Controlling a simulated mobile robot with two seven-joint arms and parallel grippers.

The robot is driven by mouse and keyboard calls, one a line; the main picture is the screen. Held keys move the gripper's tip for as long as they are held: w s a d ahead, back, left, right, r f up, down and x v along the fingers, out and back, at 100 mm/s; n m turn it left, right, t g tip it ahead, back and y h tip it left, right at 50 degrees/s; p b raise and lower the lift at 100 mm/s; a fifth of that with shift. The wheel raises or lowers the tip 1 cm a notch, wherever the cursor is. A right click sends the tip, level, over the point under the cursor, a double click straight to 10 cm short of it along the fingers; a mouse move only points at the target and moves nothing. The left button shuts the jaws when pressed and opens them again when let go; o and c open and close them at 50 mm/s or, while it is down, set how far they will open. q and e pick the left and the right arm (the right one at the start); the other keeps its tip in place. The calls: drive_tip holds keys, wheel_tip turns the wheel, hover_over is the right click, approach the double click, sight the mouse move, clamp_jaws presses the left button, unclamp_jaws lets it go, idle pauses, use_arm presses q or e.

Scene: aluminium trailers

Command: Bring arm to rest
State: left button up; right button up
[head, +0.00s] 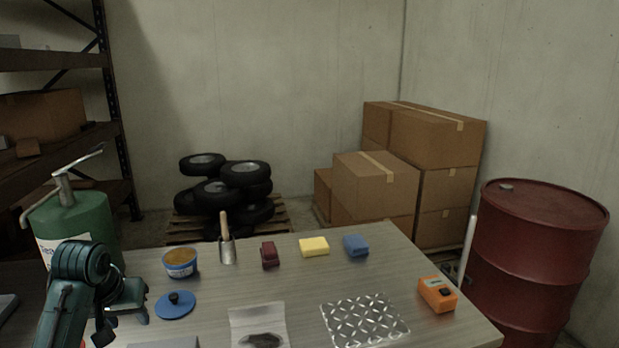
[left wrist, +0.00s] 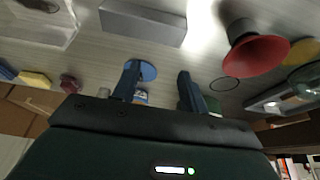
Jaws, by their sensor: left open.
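My left gripper (head: 128,318) is at the left side of the workbench (head: 300,280), above its surface, with the arm bent in from the lower left. In the left wrist view its two fingers (left wrist: 158,82) stand apart with nothing held between them. The blue lid (head: 175,304) lies on the bench to the right of the gripper; it also shows behind the fingers in the left wrist view (left wrist: 147,70). My right gripper is not in view.
A green pump canister (head: 75,225) stands behind the left arm. A blue tub (head: 180,263), scoop (head: 226,250), dark red block (head: 269,255), yellow sponge (head: 314,246), blue sponge (head: 356,245), tread plate (head: 365,319) and orange device (head: 437,294) are on the bench. A red drum (head: 535,260) stands right.

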use_arm(q)
drive_tip(key=shift+m, duration=0.9)
drive_tip(key=s+d+f, duration=0.1)
drive_tip(key=s+f, duration=0.1)
drive_tip(key=s+d+f, duration=0.1)
drive_tip(key=s+f, duration=0.1)
drive_tip(key=f, duration=0.1)
drive_tip(key=s+d+f, duration=0.2)
drive_tip(key=f, duration=0.1)
drive_tip(key=shift+s, duration=0.4)
drive_tip(key=s+d+f+m+h, duration=0.1)
drive_tip(key=s+d+f+m, duration=0.3)
drive_tip(key=s, duration=0.7)
drive_tip(key=s+d+f+n, duration=0.15)
drive_tip(key=s+d, duration=0.35)
drive_tip(key=s, duration=0.6)
drive_tip(key=w+d+f+t+h, duration=0.1)
drive_tip(key=w+d+f+t, duration=0.1)
drive_tip(key=f, duration=0.3)
drive_tip(key=w+d+f+m+t+h, duration=0.1)
drive_tip(key=w+d+f+t, duration=0.2)
drive_tip(key=f, duration=0.2)
drive_tip(key=shift+w+d+t+h, duration=0.15)
drive_tip(key=shift+d+t+h, duration=0.15)
drive_tip(key=shift+t+h, duration=0.1)
